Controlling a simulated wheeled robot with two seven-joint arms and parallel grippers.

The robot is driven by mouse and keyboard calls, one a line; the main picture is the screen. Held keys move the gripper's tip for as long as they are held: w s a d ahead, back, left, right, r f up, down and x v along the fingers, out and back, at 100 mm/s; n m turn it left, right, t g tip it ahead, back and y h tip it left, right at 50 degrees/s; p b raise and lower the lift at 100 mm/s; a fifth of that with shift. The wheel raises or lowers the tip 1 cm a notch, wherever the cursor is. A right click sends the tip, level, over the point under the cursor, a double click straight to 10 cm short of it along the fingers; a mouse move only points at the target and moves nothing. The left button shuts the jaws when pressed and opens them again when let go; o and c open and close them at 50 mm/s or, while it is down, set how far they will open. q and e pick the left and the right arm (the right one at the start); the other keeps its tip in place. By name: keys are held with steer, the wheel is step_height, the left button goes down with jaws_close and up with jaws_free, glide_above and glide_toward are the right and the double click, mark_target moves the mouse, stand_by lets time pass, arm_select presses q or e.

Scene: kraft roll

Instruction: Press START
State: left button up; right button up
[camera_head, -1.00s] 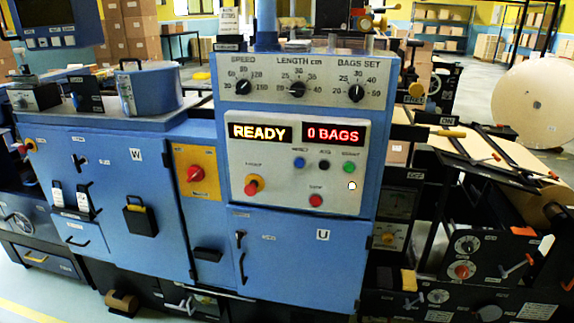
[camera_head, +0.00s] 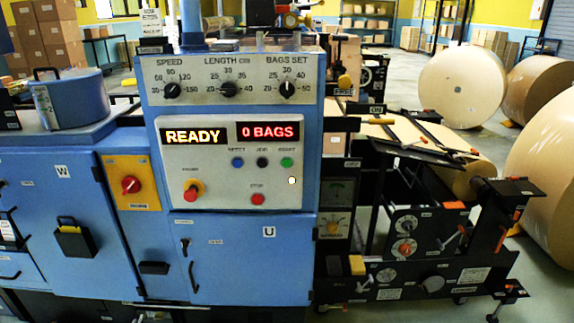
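The green START button (camera_head: 286,162) is at the right end of a row of three buttons on the light control panel (camera_head: 225,185). A blue button (camera_head: 238,162) and a black button (camera_head: 262,162) sit left of it. The displays above read READY (camera_head: 194,136) and 0 BAGS (camera_head: 267,132). A red STOP button (camera_head: 257,198) is below the row, and a white round spot (camera_head: 291,181) is just under START. Neither of my grippers is in view.
A red emergency knob (camera_head: 191,193) is at the panel's lower left, and a dial plate (camera_head: 228,80) is above. A blue cabinet door (camera_head: 240,255) marked U is below. Black machine parts (camera_head: 440,275) stand to the right, with large paper rolls (camera_head: 463,85) behind.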

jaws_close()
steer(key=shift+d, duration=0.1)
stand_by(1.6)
